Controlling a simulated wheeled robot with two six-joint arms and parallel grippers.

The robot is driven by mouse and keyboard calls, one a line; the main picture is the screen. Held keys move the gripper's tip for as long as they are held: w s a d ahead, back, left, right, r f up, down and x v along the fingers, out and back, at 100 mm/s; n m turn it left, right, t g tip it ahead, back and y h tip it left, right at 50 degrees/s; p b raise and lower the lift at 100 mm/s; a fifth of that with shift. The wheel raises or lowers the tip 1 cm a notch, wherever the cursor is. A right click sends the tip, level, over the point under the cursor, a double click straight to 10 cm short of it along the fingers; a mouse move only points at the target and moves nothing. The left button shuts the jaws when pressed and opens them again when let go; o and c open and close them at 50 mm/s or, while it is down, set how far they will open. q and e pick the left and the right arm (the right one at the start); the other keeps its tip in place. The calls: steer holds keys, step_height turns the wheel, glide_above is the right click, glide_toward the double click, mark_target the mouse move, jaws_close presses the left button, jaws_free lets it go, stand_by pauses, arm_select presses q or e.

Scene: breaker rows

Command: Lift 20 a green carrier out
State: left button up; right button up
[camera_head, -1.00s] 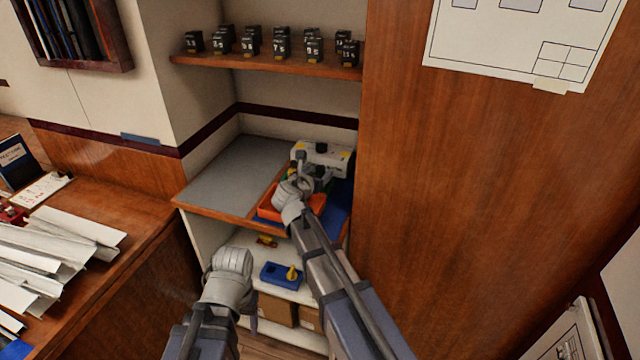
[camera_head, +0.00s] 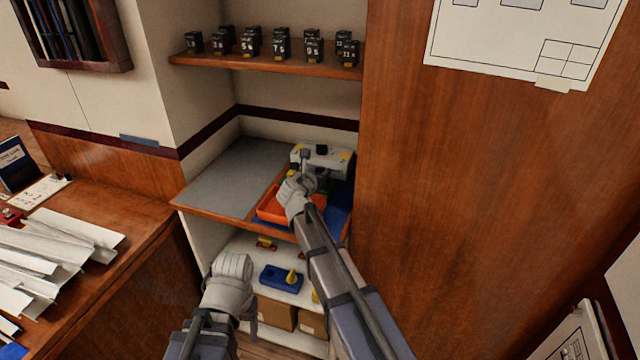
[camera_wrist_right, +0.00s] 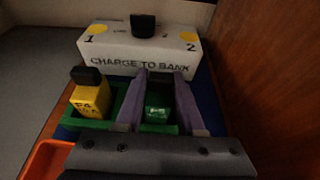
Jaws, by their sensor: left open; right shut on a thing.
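The green carrier (camera_wrist_right: 158,110), with a dark top and a pale mark, stands between my right gripper's fingers (camera_wrist_right: 158,98) in the right wrist view. The right gripper is shut on it, at a green holder (camera_wrist_right: 125,127). A yellow carrier (camera_wrist_right: 91,98) with a black top stands to the left in the same holder. Whether the green carrier is clear of its slot is hard to tell. In the head view my right gripper (camera_head: 308,172) is in front of the white charger and hides the carriers. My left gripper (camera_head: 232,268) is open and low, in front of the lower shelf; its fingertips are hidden.
The white charger box (camera_wrist_right: 135,55), marked CHARGE TO BANK, stands just behind the holder. An orange tray (camera_head: 270,210) lies to the left, with a bare grey mat (camera_head: 230,175) beyond. A wooden panel (camera_head: 430,200) closes the right side. Several black breakers (camera_head: 282,45) stand above.

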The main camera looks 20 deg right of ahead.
jaws_close()
steer(key=shift+r, duration=0.1)
step_height(320, 180, up, 10)
steer(key=p, duration=1)
step_height(320, 180, up, 5)
steer(key=p, duration=0.5)
glide_above(320, 169)
steer(key=shift+s, duration=0.1)
stand_by(0.3)
stand_by(0.3)
